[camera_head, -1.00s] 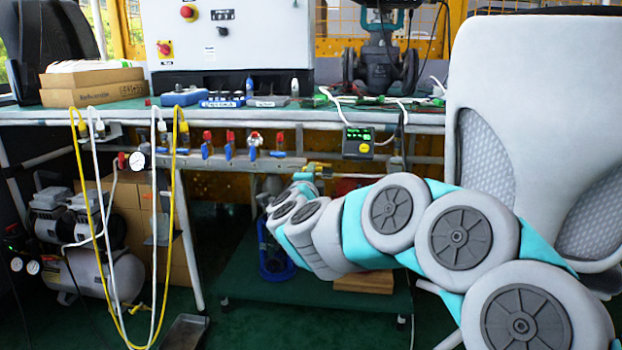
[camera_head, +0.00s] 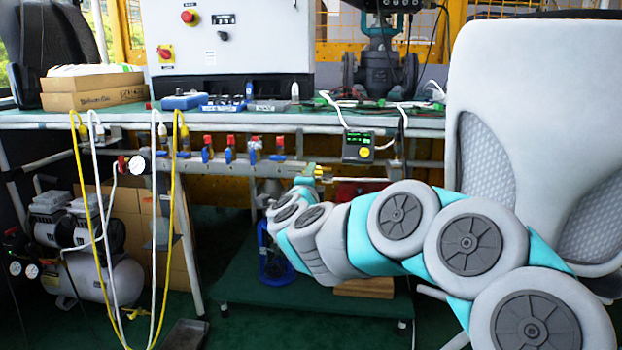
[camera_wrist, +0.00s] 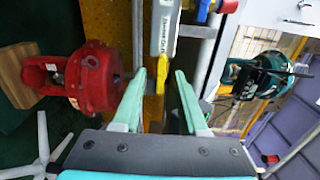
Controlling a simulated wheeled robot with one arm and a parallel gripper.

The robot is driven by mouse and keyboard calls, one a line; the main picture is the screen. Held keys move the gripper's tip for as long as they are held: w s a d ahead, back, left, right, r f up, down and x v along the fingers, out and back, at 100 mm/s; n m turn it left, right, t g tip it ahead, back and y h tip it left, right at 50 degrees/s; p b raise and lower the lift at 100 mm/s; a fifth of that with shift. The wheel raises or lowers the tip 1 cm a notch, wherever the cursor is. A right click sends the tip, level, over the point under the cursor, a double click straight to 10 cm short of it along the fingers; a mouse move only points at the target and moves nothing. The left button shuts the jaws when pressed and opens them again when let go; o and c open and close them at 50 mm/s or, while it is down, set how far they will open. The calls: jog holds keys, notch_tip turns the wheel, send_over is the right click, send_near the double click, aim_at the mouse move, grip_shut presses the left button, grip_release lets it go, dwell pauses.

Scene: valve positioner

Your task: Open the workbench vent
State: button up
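In the wrist view a small yellow handle (camera_wrist: 160,80) sits at the end of a pale grey manifold bar (camera_wrist: 163,30). This looks like the vent, but I cannot tell its exact position. My gripper (camera_wrist: 160,74) is open, its two teal fingers on either side of the yellow handle. No contact is clear, and I cannot tell how deep the handle lies between the fingers. In the head view my gripper (camera_head: 304,180) is small, at the right end of the manifold (camera_head: 230,166) under the workbench (camera_head: 240,117). A yellow part (camera_head: 322,172) shows just beside it.
Several valves with red and blue parts (camera_head: 230,150) line the manifold. A small display box (camera_head: 358,146) hangs to the right. Yellow and white hoses (camera_head: 174,230) hang at the left. A red device (camera_wrist: 92,78) is left of my fingers in the wrist view.

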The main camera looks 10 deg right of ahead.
jog(key=p+v, duration=0.1)
jog(key=v, duration=0.7)
dwell(0.4)
jog(key=shift+r, duration=0.1)
